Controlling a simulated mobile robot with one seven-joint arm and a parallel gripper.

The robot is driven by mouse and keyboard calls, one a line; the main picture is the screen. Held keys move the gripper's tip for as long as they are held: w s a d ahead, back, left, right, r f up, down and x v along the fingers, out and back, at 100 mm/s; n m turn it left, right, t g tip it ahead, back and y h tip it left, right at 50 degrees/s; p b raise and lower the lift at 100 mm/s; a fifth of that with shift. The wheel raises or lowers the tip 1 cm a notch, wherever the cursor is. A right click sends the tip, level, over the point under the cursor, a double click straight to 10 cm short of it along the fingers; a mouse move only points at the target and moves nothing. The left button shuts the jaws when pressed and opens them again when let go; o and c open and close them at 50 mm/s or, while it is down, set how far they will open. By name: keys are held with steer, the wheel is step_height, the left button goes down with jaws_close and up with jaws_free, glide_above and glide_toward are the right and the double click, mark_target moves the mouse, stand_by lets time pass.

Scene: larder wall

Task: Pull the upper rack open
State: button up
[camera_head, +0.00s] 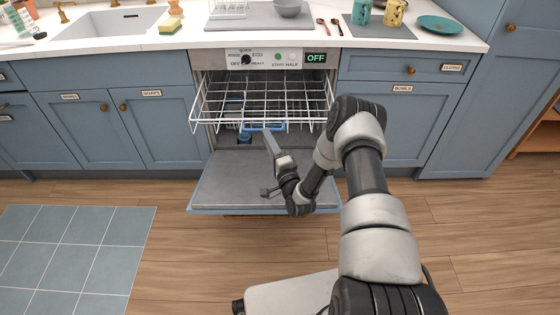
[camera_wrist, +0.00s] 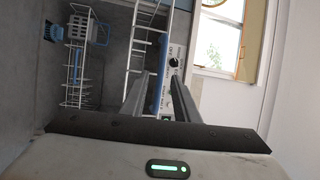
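The upper rack (camera_head: 262,100) is a white wire basket in the dishwasher, standing partly out over the lowered door (camera_head: 245,182). A blue handle (camera_head: 262,127) is on its front, seen also as a blue strip in the wrist view (camera_wrist: 163,45). My gripper (camera_head: 269,138) is just in front of the handle, pointing up and in. In the wrist view its two fingers (camera_wrist: 160,80) are apart, with the blue strip between them in the picture. I see no clear contact; my fingers hide part of the handle.
The lower rack (camera_wrist: 76,62) with a grey basket (camera_wrist: 75,28) is inside the dishwasher. A control panel (camera_head: 272,58) reading OFF is above the upper rack. Blue cabinets (camera_head: 160,125) flank the opening. The wooden floor (camera_head: 480,240) is clear at right.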

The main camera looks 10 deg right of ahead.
steer(key=p+v, duration=0.1)
steer(key=v, duration=1.4)
steer(key=shift+s+p, duration=0.2)
steer(key=shift+p, duration=0.15)
steer(key=shift+r, duration=0.1)
